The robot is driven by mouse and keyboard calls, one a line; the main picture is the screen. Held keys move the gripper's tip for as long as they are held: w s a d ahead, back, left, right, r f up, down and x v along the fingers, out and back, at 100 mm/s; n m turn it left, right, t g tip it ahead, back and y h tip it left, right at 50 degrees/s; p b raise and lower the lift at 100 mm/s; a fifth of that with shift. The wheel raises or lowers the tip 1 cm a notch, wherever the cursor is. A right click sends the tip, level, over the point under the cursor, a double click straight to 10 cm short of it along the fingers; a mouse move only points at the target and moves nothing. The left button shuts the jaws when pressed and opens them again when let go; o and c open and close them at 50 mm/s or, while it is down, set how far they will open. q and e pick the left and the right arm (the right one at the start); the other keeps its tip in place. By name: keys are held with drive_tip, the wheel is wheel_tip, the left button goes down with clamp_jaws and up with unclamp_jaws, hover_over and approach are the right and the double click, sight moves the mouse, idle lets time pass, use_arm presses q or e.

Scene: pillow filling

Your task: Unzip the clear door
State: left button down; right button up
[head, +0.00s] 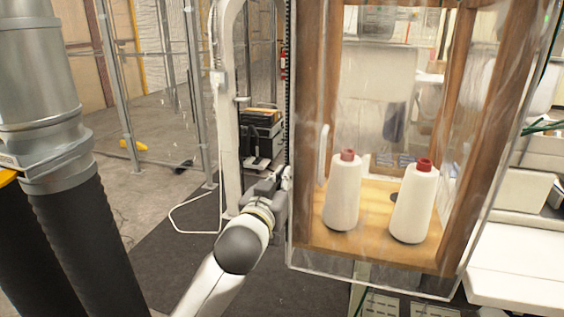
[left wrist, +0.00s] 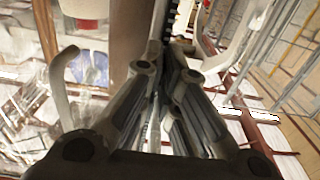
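The clear door (head: 395,70) is a see-through sheet at the front of a wooden cabinet in the head view. A dark toothed zipper (head: 288,85) runs down its left edge. It also shows at the top of the left wrist view (left wrist: 179,25). Whether a zipper pull is between the fingertips is hidden. My right gripper is not in view.
Behind the sheet, two white thread cones, a left one (head: 342,195) and a right one (head: 413,205), stand on a wooden shelf (head: 375,245). A white frame post (head: 224,120) stands left of the door. White trays (head: 520,270) are at the right. A dark mat covers the floor below.

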use_arm(q)
wheel_tip(320, 180, down, 17)
drive_tip(key=b, duration=0.6)
drive_tip(key=shift+r+b, duration=0.15)
drive_tip(key=shift+b, duration=0.25)
drive_tip(key=c, duration=1.7)
unclamp_jaws()
drive_tip(key=shift+r, duration=0.1)
drive_tip(key=shift+o, duration=0.2)
drive_tip(key=v, duration=1.2)
